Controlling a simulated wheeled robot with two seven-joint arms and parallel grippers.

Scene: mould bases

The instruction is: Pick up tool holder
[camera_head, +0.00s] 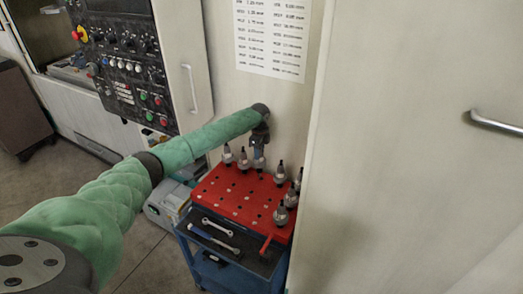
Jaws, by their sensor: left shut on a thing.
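Several grey, cone-shaped tool holders stand along the back and right edges of a red, hole-dotted tray top (232,205). My left gripper (259,153) points down at the back edge of the tray and is shut on one tool holder (259,166). Other tool holders stand to its left (242,158) and to its right (279,174). The gripper's fingers are small and dark here. I cannot tell whether the held tool holder is clear of its hole. My right gripper is not in view.
The red top sits on a blue cart (212,270) with wrenches (214,232) on a shelf below. A machine control panel (125,70) stands at the left. A pale cabinet door (420,150) with a handle (496,123) borders the cart on the right.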

